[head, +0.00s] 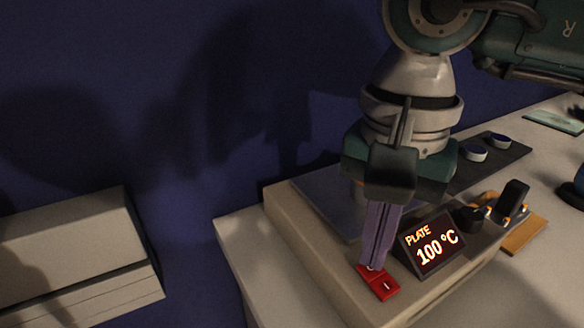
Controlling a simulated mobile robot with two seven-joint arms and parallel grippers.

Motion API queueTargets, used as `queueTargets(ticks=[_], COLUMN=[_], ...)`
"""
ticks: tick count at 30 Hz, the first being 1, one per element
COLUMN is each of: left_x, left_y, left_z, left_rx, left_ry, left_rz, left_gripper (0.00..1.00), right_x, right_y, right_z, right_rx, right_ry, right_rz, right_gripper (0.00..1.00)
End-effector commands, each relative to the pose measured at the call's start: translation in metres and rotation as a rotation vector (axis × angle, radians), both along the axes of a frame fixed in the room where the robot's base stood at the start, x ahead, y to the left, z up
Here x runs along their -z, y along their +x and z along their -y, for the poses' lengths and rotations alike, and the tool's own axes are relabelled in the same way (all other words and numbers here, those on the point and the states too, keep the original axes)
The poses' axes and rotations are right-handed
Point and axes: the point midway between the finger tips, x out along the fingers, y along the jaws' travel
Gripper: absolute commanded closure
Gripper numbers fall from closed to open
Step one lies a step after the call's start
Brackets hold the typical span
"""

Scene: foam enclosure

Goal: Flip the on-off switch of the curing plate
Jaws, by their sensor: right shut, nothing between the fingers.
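The curing plate (290,222) is a beige box on the light table, with a dark flat top plate (322,200) at its back. Its display (430,245) is lit and reads "PLATE 100 °C". The on-off switch (383,286) is a red rocker at the front left of the display, with an "I" mark on its near half. My right gripper (373,266) points down with its purple fingers shut and empty. Its tips are at the far end of the switch and hide that part. I cannot tell whether they touch it. My left gripper is not in view.
A black knob (469,217) is right of the display. A black device (514,198) and an orange-brown board (524,235) lie further right. A dark tray (505,158) with small round pots is behind. A grey box (70,250) stands left, across a gap.

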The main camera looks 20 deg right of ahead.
Motion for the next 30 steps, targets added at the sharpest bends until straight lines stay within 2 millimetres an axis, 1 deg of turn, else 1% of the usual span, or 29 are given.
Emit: queueTargets(ticks=[15, 19, 23, 30], left_x=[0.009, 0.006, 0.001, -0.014], left_y=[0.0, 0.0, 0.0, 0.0], left_z=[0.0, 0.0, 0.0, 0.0], left_rx=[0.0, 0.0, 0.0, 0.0], left_ry=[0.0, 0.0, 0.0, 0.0], left_rz=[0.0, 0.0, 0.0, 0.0], left_gripper=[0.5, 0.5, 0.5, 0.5], right_x=[0.008, 0.006, -0.002, -0.024], right_y=[0.0, 0.0, 0.0, 0.0], right_z=[0.0, 0.0, 0.0, 0.0], right_rx=[0.0, 0.0, 0.0, 0.0], right_ry=[0.0, -0.001, -0.001, -0.001], right_rz=[0.0, -0.001, 0.001, 0.001], right_gripper=[1.0, 1.0, 1.0, 1.0])
